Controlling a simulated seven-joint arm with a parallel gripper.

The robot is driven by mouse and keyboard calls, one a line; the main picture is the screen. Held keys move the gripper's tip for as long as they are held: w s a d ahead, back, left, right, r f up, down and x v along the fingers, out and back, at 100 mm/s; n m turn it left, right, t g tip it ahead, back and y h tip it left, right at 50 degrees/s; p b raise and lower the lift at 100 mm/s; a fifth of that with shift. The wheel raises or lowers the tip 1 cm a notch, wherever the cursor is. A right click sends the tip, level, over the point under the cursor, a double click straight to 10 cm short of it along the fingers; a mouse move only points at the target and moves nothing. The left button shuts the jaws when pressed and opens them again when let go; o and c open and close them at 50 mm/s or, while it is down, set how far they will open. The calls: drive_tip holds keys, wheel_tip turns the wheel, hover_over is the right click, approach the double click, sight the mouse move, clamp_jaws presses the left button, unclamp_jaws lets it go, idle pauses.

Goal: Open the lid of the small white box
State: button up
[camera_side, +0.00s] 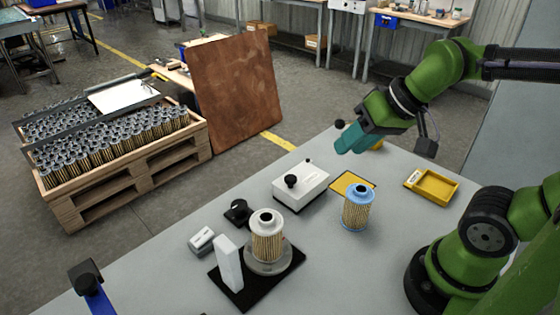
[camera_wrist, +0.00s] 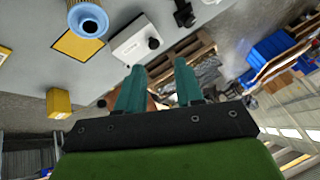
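The small white box (camera_side: 300,187) sits on the grey table with its lid down. A black knob (camera_side: 291,181) stands on its top. In the wrist view, the box (camera_wrist: 132,40) and its knob (camera_wrist: 154,43) lie beyond my fingertips, near the table edge. My gripper (camera_side: 347,140) is above the table, to the right of and higher than the box in the side view, not touching it. In the wrist view, the two teal fingers of my gripper (camera_wrist: 159,65) are apart with nothing between them.
A blue-capped filter (camera_side: 358,207) stands by a flat yellow-topped plate (camera_side: 347,183) right of the box. A yellow bin (camera_side: 435,187) is farther right. Another filter (camera_side: 267,240) stands on a round base, front left. A small black object (camera_side: 238,212) is left of the box.

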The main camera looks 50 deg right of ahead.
sight(291, 177)
drive_tip(key=o, duration=0.3)
drive_tip(key=w+n+g, duration=0.1)
drive_tip(key=w+n, duration=0.1)
drive_tip(key=w, duration=0.2)
drive_tip(key=w+n+g, duration=0.2)
drive_tip(key=w, duration=0.2)
drive_tip(key=w+f+n+g+h, duration=0.1)
drive_tip(key=w+n, duration=0.2)
drive_tip(key=w, duration=0.1)
drive_tip(key=shift+a+g, duration=0.2)
drive_tip(key=shift+g, duration=0.2)
drive_tip(key=shift+o, duration=0.2)
drive_tip(key=w+f+n, duration=0.1)
drive_tip(key=f+n, duration=0.1)
drive_tip(key=f, duration=0.3)
drive_tip(key=w+f+n+g, duration=0.1)
drive_tip(key=f+n, duration=0.1)
drive_tip(key=f, duration=0.3)
drive_tip(key=w+f+n+h, duration=0.1)
drive_tip(key=f+n, duration=0.1)
drive_tip(key=f, duration=0.3)
drive_tip(key=shift+w+d+f+g, duration=0.15)
drive_tip(key=shift+d+g, duration=0.05)
drive_tip(key=shift+g, duration=0.1)
clamp_jaws()
